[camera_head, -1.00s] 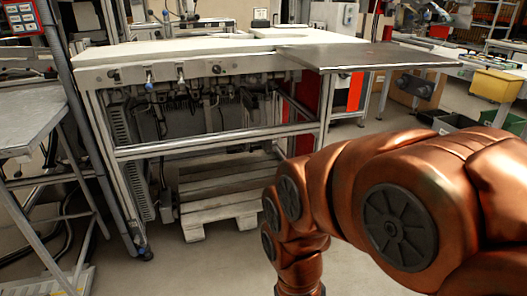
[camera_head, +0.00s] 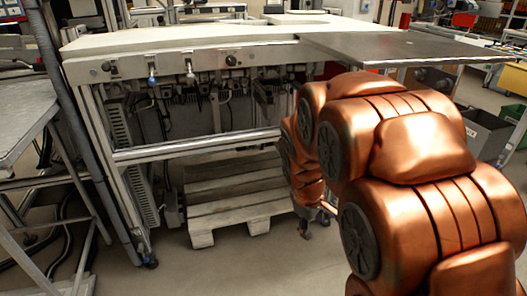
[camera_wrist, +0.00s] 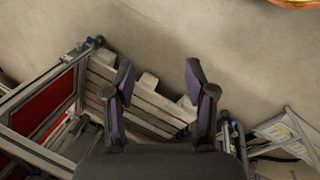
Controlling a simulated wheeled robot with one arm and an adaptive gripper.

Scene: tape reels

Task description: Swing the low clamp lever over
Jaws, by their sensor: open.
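I cannot make out for certain which part is the low clamp lever. Small fittings sit on the front rail of the workbench (camera_head: 130,72) in the head view: a blue-tipped lever (camera_head: 152,76), a pale lever (camera_head: 190,70) and a dark knob (camera_head: 231,60). My gripper (camera_wrist: 158,68) is open in the wrist view, with nothing between its two dark fingers. It points down toward the floor beside a pallet. In the head view my copper arm hides the gripper and the bench's right lower part. No lever shows between or near the fingers.
A wooden pallet (camera_head: 235,205) lies under the bench, and it also shows in the wrist view (camera_wrist: 150,83). A dark plate (camera_head: 400,46) overhangs at the right. A metal table (camera_head: 20,120) stands left. Dark bins (camera_head: 485,130) stand right. Floor before the bench is clear.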

